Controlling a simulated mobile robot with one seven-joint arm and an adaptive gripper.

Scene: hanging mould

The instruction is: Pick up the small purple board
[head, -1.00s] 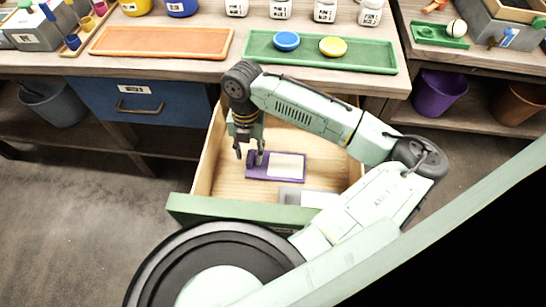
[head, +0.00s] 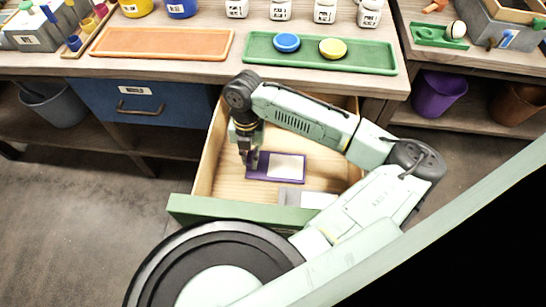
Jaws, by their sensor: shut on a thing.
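The small purple board (head: 297,178) lies in the open wooden drawer, with a pale rectangle on its face. My gripper (head: 251,163) is over the board's left end, pointing down, with its fingers shut on that end. The board appears to be at the drawer floor; I cannot tell whether it is lifted at all. The fingertips are small and partly hidden against the board.
The open drawer (head: 214,165) has a green front (head: 235,213). A grey-white block (head: 303,197) lies near its front. Above, the bench holds a green tray (head: 370,60) with blue and yellow discs and an orange tray (head: 160,43). A blue drawer (head: 135,105) is closed at left.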

